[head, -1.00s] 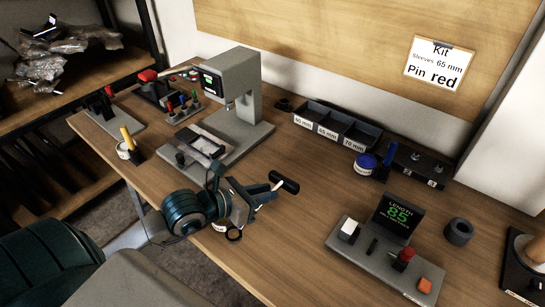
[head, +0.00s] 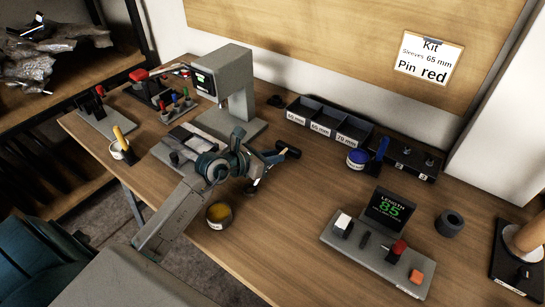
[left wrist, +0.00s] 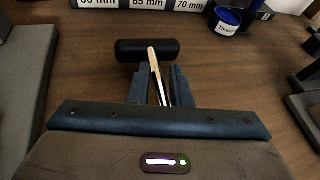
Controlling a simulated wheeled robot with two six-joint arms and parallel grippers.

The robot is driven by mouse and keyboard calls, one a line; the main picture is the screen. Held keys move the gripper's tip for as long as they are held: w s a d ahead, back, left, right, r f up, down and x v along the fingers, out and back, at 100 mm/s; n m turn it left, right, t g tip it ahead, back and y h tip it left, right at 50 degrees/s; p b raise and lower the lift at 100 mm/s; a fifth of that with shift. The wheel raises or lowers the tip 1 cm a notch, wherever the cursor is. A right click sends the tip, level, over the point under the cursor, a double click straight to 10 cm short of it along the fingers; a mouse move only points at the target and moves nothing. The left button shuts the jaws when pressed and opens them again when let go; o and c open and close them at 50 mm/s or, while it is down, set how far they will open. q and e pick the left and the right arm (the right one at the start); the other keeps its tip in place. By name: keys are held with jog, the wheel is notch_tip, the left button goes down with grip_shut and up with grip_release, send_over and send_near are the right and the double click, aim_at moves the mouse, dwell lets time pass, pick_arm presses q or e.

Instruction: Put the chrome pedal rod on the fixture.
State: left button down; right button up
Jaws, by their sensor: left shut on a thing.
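My left gripper (head: 257,165) is shut on the chrome pedal rod, held above the middle of the table. In the left wrist view the thin shiny rod (left wrist: 157,75) lies between the fingers (left wrist: 158,90), with a black cylindrical pad (left wrist: 147,49) beyond the fingertips. The pad also shows in the head view (head: 289,152). A grey press (head: 224,90) stands behind and left of the gripper, with its bed partly hidden by my arm. A grey length station (head: 375,255) reading 85 stands apart at right. I cannot tell which is the fixture. My right gripper is out of view.
A tin with yellow contents (head: 219,213) stands beside my left arm. Labelled bins (head: 330,124), a blue-lidded tub (head: 358,159) and a black block (head: 408,160) line the back. A dark ring (head: 449,223) lies at right. The table's middle front is clear.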

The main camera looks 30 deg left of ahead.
pick_arm(q)
jog(key=shift+f, duration=0.4)
jog(key=c, duration=1.3)
grip_release()
jog(key=shift+f, duration=0.1)
